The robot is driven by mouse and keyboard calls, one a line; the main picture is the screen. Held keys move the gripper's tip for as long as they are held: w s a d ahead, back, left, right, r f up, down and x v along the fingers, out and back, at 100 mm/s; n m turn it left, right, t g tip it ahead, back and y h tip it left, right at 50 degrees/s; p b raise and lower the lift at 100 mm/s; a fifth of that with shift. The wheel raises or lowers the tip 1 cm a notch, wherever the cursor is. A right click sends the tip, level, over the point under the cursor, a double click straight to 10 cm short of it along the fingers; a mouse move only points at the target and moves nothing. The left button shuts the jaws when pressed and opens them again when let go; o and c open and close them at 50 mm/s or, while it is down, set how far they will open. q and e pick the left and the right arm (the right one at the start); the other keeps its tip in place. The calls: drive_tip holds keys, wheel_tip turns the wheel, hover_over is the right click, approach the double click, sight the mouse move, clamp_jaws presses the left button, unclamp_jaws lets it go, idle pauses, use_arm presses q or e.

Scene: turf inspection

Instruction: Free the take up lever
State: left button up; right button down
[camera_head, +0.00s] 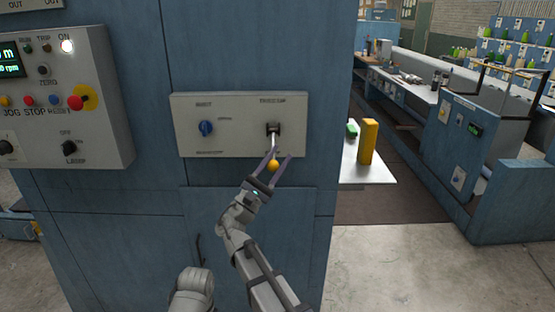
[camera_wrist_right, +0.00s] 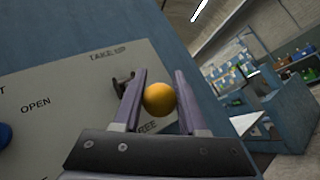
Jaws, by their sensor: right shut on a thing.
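The take up lever (camera_head: 274,142) is on a pale panel (camera_head: 230,148) on the blue cabinet. It has a dark pivot, a thin metal stem and an orange ball knob (camera_head: 273,165). The knob hangs below the pivot, toward the panel's lower edge. My right gripper (camera_head: 280,157) comes up from below with its fingers on both sides of the knob, shut on it. In the right wrist view the knob (camera_wrist_right: 159,99) sits between the fingers, with TAKE UP lettered above and FREE, partly hidden, below. The stem is mostly hidden there. My left gripper is not in view.
A blue rotary knob (camera_head: 206,128) sits on the same panel, to the left. A control box (camera_head: 105,130) with buttons, a display and a lit lamp is further left. A white table (camera_head: 375,174) with a yellow block (camera_head: 368,141) stands right of the cabinet.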

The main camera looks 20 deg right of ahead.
drive_tip(key=shift+s+d+f, duration=0.1)
drive_tip(key=shift+s+d, duration=0.05)
drive_tip(key=shift+c, duration=2.3)
unclamp_jaws()
drive_tip(key=b+v, duration=0.4)
drive_tip(key=v, duration=0.3)
drive_tip(key=shift+a+b, duration=0.3)
drive_tip(key=shift+b, duration=0.05)
drive_tip(key=shift+s+f, duration=0.1)
drive_tip(key=shift+f, duration=0.1)
